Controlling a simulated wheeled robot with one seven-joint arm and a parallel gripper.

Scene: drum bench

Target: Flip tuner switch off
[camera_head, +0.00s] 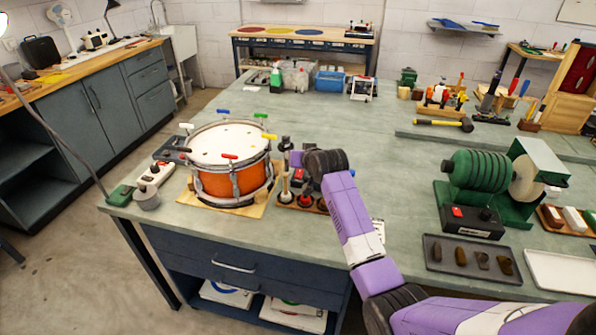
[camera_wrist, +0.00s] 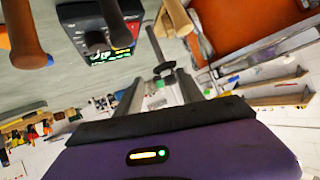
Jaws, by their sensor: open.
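The tuner (camera_wrist: 97,42) is a dark box near the top left of the wrist view. Its face has a round dark knob or switch and lit green and red marks. A dark upright handle partly covers it, so I cannot tell the switch position. My gripper (camera_head: 289,160) is over the bench just right of the drum, above a small tool rack. It is open, and I see nothing held in it. My purple wrist fills the bottom of the wrist view.
The orange drum (camera_head: 232,182) stands on a wooden board. The tool rack (camera_head: 288,202) with upright handles is close below my gripper. A green machine (camera_head: 480,170) and a dark tray (camera_head: 447,271) are to the right. The bench behind my arm is mostly clear.

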